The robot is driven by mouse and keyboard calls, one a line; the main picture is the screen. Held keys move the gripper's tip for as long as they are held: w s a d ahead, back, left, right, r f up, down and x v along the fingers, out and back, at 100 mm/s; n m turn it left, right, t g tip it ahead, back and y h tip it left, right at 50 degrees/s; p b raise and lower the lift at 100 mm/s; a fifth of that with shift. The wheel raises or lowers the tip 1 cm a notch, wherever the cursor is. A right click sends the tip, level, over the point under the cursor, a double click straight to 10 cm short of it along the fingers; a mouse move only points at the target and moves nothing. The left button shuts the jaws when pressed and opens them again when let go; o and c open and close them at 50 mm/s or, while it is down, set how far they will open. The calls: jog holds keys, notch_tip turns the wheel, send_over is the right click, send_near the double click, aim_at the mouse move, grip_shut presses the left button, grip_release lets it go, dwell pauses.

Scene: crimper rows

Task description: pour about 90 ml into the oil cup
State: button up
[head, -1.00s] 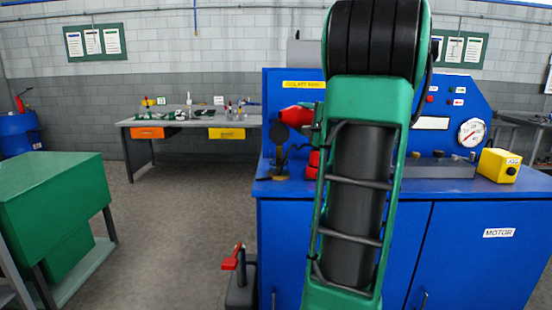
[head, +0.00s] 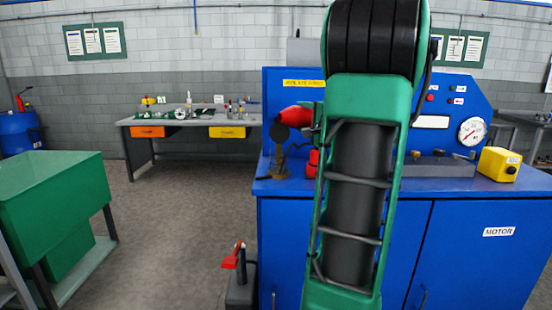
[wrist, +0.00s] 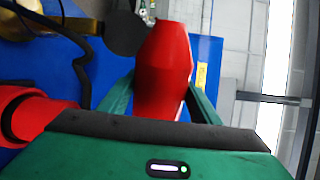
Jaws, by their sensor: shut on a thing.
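My gripper (wrist: 158,105) is shut on a red container (wrist: 163,70), which fills the space between its green fingers. In the head view the red container (head: 297,117) lies tipped over, with its narrow end to the left, above the bench's left end. A small brass-coloured cup (head: 278,174), seemingly the oil cup, stands below that end, with a dark round disc (head: 279,132) above it. A brownish patch shows above the cup; I cannot tell whether it is flowing liquid. The wrist view shows the disc (wrist: 124,33) beside the container's end. The cup's inside is hidden.
A second red object (head: 313,163) stands on the blue bench (head: 345,240) right of the cup; it also shows in the wrist view (wrist: 25,115). A dark cable or hose (wrist: 78,60) runs nearby. A yellow box (head: 498,164) and a gauge (head: 471,131) are at right.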

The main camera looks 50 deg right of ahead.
jog(key=shift+n, duration=0.3)
jog(key=shift+s+d, duration=0.1)
jog(key=shift+d, duration=0.4)
jog(key=shift+d, duration=0.1)
dwell(0.5)
jog(key=shift+f+n+p, duration=0.15)
jog(key=shift+n+p, duration=0.35)
jog(key=shift+n, duration=0.4)
dwell(1.1)
jog(key=shift+s+d+m, duration=0.15)
jog(key=shift+m, duration=0.95)
jog(key=shift+r, duration=0.2)
jog(key=shift+m, duration=0.5)
